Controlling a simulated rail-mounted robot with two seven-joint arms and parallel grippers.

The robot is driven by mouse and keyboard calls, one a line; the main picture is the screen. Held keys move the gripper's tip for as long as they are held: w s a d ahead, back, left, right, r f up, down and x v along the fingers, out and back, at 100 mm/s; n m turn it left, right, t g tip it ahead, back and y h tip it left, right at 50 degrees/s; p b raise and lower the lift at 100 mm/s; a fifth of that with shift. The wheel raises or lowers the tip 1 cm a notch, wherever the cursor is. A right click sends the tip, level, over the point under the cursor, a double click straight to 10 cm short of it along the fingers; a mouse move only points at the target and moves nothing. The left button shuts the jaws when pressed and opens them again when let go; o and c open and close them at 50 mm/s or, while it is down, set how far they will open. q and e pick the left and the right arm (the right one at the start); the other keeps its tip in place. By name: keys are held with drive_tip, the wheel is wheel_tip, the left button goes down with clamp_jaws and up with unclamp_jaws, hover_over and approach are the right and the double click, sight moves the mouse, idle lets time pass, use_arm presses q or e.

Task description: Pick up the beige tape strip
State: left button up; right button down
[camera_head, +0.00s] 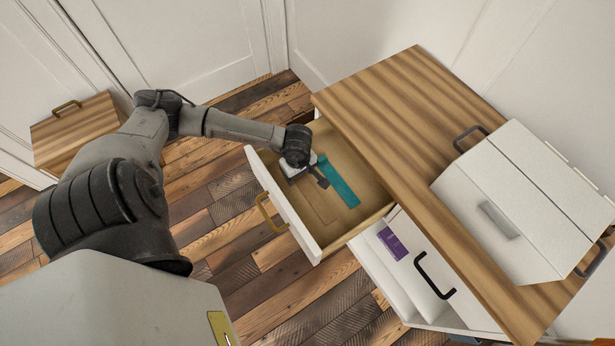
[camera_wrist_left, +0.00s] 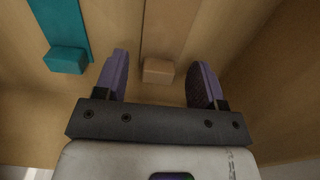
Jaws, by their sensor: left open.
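The beige tape strip (camera_wrist_left: 170,28) lies in the open upper drawer (camera_head: 282,212), its colour close to the drawer floor. In the left wrist view its raised end block (camera_wrist_left: 158,71) shows between my left gripper's fingers. In the head view the strip (camera_head: 318,204) is faint and partly hidden by the gripper. My left gripper (camera_wrist_left: 160,68) is open, with its two purple-padded fingers on either side of the block; I cannot tell if they touch it. In the head view the gripper (camera_head: 306,175) is inside the drawer. My right gripper is not in view.
A teal strip (camera_head: 338,184) lies beside the beige one; its end block (camera_wrist_left: 66,60) is left of my fingers. The drawer walls and wooden cabinet top (camera_head: 385,100) are close by. A lower open drawer holds a purple box (camera_head: 392,243). A white box-shaped unit (camera_head: 480,215) stands on top.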

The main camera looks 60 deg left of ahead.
use_arm(q)
drive_tip(key=shift+f, duration=0.15)
drive_tip(key=c, duration=1)
